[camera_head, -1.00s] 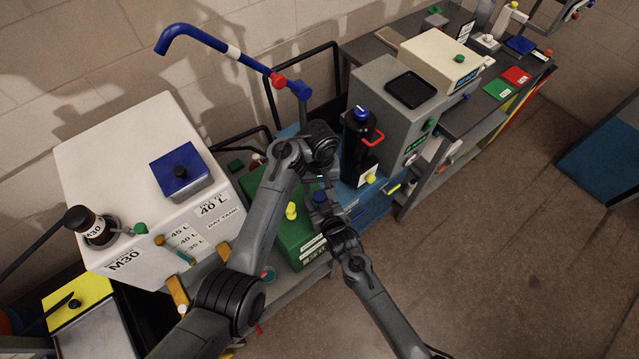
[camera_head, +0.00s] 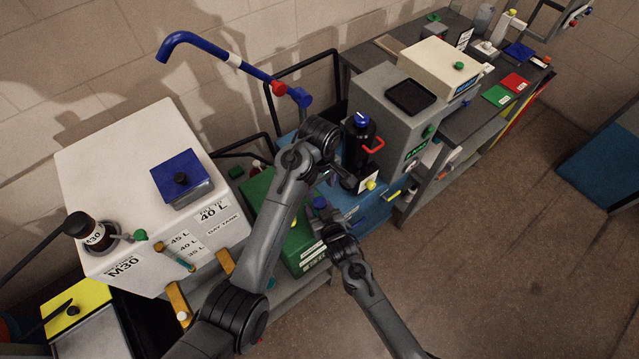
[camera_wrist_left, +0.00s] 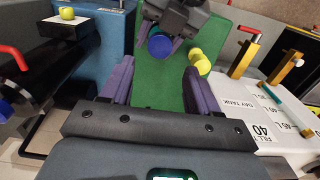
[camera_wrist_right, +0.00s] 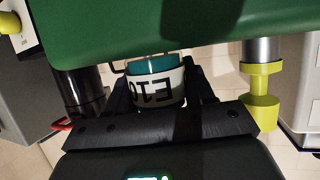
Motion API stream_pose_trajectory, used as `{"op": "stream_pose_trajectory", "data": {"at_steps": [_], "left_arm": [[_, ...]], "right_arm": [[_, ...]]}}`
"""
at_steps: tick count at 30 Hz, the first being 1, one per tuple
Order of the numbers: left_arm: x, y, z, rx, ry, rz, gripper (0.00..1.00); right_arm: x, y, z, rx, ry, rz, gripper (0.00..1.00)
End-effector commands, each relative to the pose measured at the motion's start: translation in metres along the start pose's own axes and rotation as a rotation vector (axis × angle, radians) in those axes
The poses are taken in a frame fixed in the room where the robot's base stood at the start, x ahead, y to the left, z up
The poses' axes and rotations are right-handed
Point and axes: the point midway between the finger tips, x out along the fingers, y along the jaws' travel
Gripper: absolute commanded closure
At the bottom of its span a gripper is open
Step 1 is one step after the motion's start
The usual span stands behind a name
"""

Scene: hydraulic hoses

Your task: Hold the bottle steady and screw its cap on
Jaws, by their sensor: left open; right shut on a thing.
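A small round bottle (camera_wrist_right: 156,92) with a white E10 label shows in the right wrist view, its label upside down there. My right gripper (camera_wrist_right: 157,76) is shut on it. In the left wrist view a round blue cap-like end (camera_wrist_left: 160,45) faces me at the right gripper's jaws; it also shows small in the head view (camera_head: 320,202). I cannot tell if it is a separate cap or how it is seated. My left gripper (camera_wrist_left: 157,76) is open and empty, its purple fingers spread a short way from the blue end. The left arm partly hides this area in the head view.
A green box (camera_wrist_left: 205,40) lies beneath and beside the grippers, with a yellow knob (camera_wrist_left: 200,62) close to the jaws. A dark blue-topped cylinder (camera_head: 359,140) with a red handle stands to the right. A white tank (camera_head: 130,190) stands left. Open floor lies at right.

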Motion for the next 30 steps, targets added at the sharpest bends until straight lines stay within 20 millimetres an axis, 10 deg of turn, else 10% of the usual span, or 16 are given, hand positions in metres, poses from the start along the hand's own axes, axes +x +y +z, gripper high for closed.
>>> {"op": "stream_pose_trajectory", "data": {"at_steps": [30], "left_arm": [[0.08, 0.0, 0.0, 0.002, 0.0, 0.0, 0.39]], "right_arm": [[0.0, 0.0, 0.0, 0.0, 0.0, 0.0, 1.0]]}}
